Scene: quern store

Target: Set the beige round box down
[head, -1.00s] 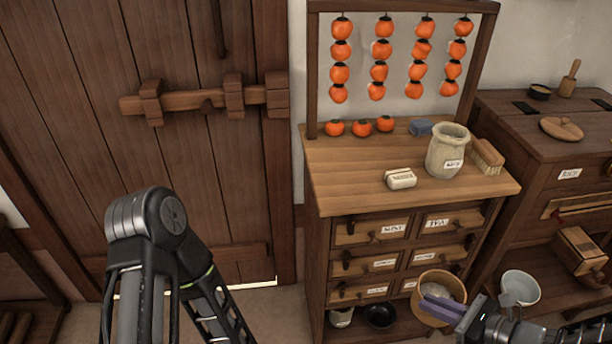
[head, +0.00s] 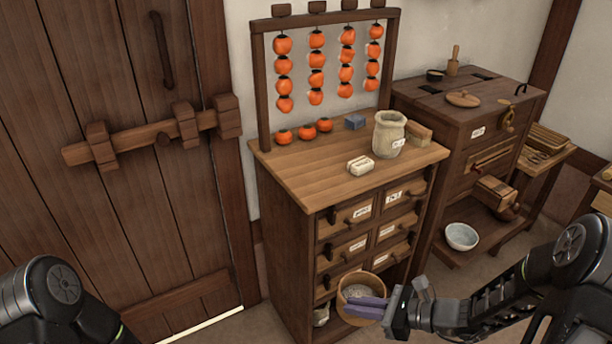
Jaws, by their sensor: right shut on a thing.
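The beige round box (head: 350,288) is open at the top and looks greyish inside. It is in front of the lower drawers of the wooden chest, below the level of the chest top. My right gripper (head: 367,306), with purple fingers, is shut on its near right side. The fingers hide part of the box's wall. I see nothing under the box that clearly bears it. My left arm shows at the bottom left, but its gripper is out of view.
The chest top (head: 305,178) holds a stone jar (head: 387,137), a white block (head: 361,164), a brush (head: 419,134), a blue block (head: 355,122) and persimmons; its front left is clear. A darker cabinet (head: 455,115) stands right, with a pale bowl (head: 461,236) low down.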

